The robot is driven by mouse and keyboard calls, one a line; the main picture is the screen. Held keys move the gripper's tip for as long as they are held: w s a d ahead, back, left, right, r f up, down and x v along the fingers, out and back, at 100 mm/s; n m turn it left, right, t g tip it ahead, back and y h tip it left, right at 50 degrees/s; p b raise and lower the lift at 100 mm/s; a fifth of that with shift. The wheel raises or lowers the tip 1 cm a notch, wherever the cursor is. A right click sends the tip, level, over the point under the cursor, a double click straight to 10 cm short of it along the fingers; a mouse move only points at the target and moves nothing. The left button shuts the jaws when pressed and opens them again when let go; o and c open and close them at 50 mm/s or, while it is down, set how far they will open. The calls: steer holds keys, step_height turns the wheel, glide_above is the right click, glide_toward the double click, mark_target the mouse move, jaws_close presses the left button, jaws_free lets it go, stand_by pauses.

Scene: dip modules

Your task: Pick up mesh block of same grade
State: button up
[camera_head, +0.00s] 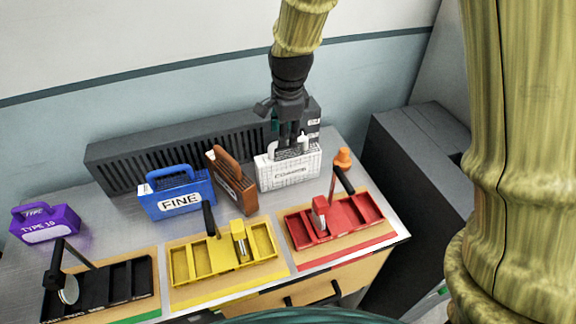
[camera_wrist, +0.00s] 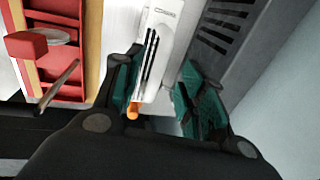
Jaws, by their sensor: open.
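A white mesh block (camera_head: 289,172) stands upright at the right of the bench; its label looks like COARSE but is too small to read surely. My gripper (camera_head: 290,137) is open and pointing down at its top, near the handle. In the wrist view the white block (camera_wrist: 161,45) reaches between my open fingers (camera_wrist: 158,88); I cannot tell whether either touches it. A blue block marked FINE (camera_head: 178,193), a brown block (camera_head: 232,182) and a purple block marked TYPE 19 (camera_head: 45,223) stand to the left.
A red tray (camera_head: 352,232), a yellow tray (camera_head: 190,272) and a black tray (camera_head: 100,295) line the bench's front. An orange-topped post (camera_head: 343,157) is close right of the white block. A dark slotted rack (camera_head: 150,147) stands behind the blocks.

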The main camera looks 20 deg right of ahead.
mark_target(288, 161)
steer(key=shift+s+f, duration=0.1)
steer(key=shift+s, duration=0.1)
steer(key=f, duration=0.1)
steer(key=w+f+p, duration=0.1)
steer(key=shift+w+d+f+p, duration=0.15)
steer(key=shift+d+f+p, duration=0.15)
steer(key=shift+f, duration=0.9)
steer(key=shift+w+f, duration=0.1)
steer(key=shift+f, duration=0.15)
jaws_close()
